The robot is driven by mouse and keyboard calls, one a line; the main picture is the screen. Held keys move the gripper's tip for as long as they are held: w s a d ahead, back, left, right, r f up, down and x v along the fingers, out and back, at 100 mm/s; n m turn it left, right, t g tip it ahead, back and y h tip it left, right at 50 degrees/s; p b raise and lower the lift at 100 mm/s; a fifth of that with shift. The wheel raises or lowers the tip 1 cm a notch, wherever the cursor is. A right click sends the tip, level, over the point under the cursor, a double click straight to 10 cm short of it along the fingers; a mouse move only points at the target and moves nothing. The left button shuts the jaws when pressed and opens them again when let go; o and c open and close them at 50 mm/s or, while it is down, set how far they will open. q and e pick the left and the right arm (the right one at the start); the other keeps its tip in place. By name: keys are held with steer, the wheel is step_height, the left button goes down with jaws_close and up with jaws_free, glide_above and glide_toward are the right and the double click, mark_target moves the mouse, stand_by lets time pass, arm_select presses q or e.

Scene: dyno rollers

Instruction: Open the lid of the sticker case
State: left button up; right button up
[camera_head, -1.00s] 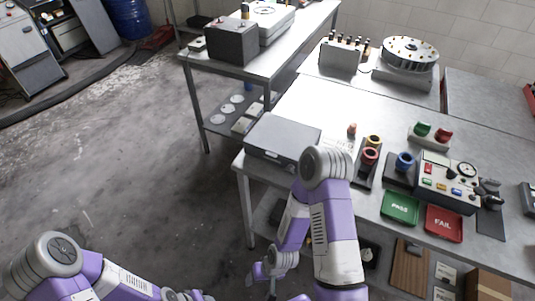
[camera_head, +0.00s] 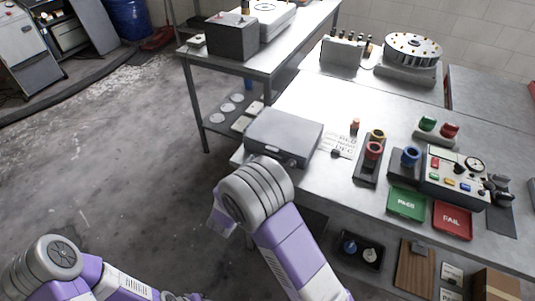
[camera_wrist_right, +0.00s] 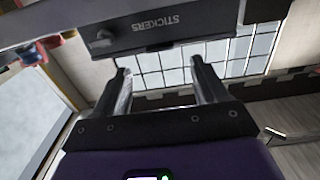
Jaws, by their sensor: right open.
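The sticker case (camera_head: 285,137) is a flat grey box at the left end of the workbench, its lid lying shut. A small dark latch (camera_head: 292,162) shows on its front side. In the right wrist view, the case's dark front (camera_wrist_right: 150,30) with the word STICKERS crosses the top, just beyond my fingertips. My right gripper (camera_wrist_right: 160,67) is open with nothing between its fingers, apart from the case. In the head view, my right arm's thick grey joint hides the gripper and covers the case's near left corner. My left arm is at the lower left, its gripper out of view.
Right of the case are a paper sheet (camera_head: 340,144), red and blue ring fixtures, a green PASS tray (camera_head: 406,202), a red FAIL tray (camera_head: 452,219) and a control box (camera_head: 455,178). A side table (camera_head: 275,62) stands behind.

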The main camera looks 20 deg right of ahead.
mark_target(271, 151)
steer(key=b+x, duration=0.1)
steer(key=x, duration=0.5)
steer(key=shift+d+f, duration=0.1)
steer(key=shift+f, duration=0.05)
steer(key=shift+c, duration=0.3)
jaws_close()
